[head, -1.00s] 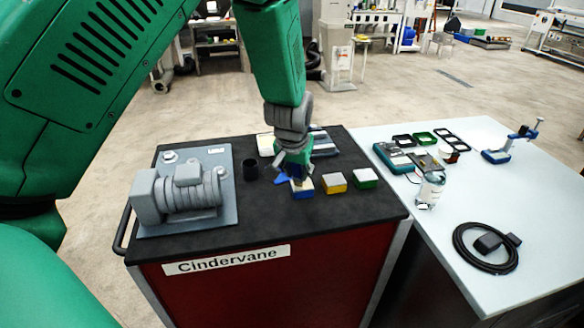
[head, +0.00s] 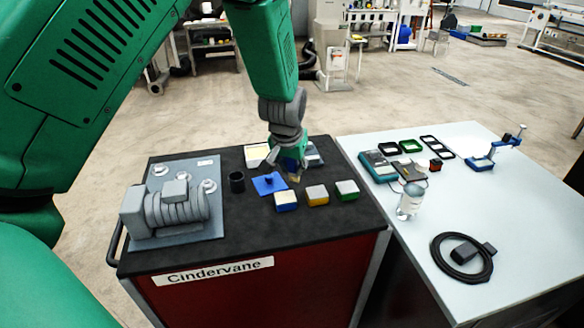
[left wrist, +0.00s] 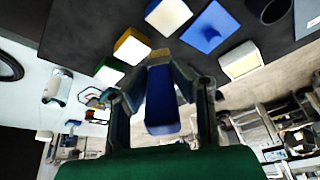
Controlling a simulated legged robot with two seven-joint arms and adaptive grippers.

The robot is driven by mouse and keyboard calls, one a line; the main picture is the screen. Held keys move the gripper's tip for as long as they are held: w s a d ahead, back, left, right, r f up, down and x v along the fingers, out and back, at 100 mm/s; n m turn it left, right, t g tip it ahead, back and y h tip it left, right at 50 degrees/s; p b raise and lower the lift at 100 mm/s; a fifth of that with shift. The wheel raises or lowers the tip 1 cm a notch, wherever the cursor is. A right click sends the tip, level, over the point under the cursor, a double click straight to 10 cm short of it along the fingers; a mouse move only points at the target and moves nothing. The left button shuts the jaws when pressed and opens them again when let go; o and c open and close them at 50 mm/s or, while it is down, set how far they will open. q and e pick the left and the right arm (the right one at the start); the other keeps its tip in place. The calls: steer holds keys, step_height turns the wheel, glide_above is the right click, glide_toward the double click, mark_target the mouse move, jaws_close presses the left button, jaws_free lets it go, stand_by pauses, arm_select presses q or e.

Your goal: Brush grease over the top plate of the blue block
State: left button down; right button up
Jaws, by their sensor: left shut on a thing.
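The blue block (head: 286,205) stands on the black top of the red cart, its pale top plate facing up. It also shows at the top of the left wrist view (left wrist: 168,14). My left gripper (head: 289,162) is shut on a blue-handled brush (left wrist: 162,95) with tan bristles (head: 294,178). The bristles are just behind the blue block in the head view and look apart from its top plate. Any grease on the plate is too small to tell. My right gripper is out of view.
A yellow block (head: 317,195) and a green block (head: 347,190) stand right of the blue one. A flat blue piece with a knob (head: 268,184), a black cup (head: 237,182) and a cream box (head: 257,155) are nearby. A grey motor (head: 170,208) fills the cart's left.

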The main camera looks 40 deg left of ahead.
arm_select(q)
step_height(320, 180, up, 2)
steer(key=shift+r+p, duration=0.15)
steer(key=shift+p, duration=0.55)
steer(key=shift+a, duration=0.1)
steer(key=shift+a+f, duration=0.15)
steer(key=shift+f, duration=0.05)
steer(key=shift+r, duration=0.1)
steer(key=shift+w+a+f, duration=0.5)
steer(key=shift+f, duration=0.05)
